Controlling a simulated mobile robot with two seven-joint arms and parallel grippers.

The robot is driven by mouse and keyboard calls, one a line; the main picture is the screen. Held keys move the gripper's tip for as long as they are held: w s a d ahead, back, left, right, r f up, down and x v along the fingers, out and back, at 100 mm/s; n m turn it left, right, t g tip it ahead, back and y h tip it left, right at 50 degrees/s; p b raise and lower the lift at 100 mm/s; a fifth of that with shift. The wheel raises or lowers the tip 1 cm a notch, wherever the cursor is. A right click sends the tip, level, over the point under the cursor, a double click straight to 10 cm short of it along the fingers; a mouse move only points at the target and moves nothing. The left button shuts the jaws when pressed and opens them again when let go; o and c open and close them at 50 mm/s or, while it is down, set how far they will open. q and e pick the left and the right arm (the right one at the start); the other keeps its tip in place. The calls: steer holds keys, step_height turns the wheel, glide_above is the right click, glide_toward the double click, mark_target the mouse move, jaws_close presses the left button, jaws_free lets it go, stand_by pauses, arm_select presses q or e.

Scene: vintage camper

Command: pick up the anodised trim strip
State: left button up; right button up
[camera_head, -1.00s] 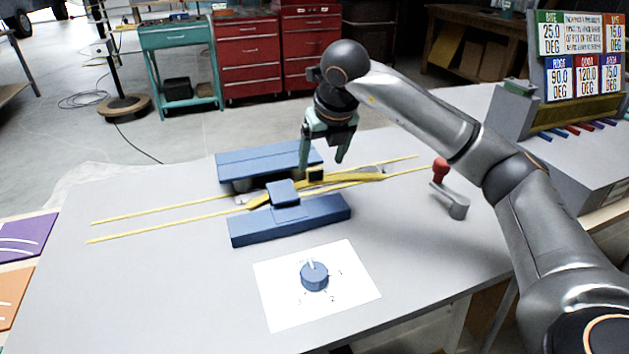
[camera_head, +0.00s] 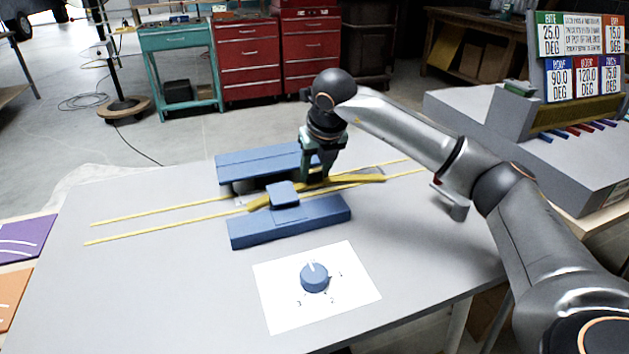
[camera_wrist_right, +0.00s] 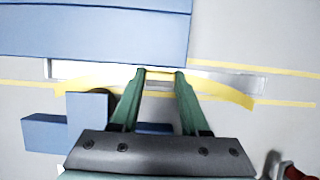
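A gold-yellow strip, which I take to be the anodised trim strip (camera_head: 345,181), lies between the two blue blocks, its ends angled. It also shows in the right wrist view (camera_wrist_right: 233,94), running left to right beside a flat silvery piece (camera_wrist_right: 225,77). My right gripper (camera_head: 318,180) is down at the strip's middle, by the far blue block (camera_head: 265,162). In the wrist view its green fingers (camera_wrist_right: 160,73) stand apart with a yellow part showing between their tips. Contact cannot be told. My left gripper is not in view.
The near blue block (camera_head: 290,222) and a small blue piece (camera_head: 283,194) are close to the gripper. Thin yellow lines run along the bench (camera_head: 150,290). A blue dial (camera_head: 314,277) sits on white paper in front. A grey lever (camera_head: 452,203) is under my right arm.

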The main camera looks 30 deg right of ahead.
jaws_close()
steer(key=shift+r, duration=0.15)
steer(key=shift+r, duration=0.6)
steer(key=s+a+r+p, duration=0.1)
steer(key=s+a+r, duration=0.3)
steer(key=s+r, duration=0.7)
steer(key=shift+s+r+p, duration=0.3)
steer(key=shift+s+p, duration=0.1)
steer(key=shift+s, duration=0.85)
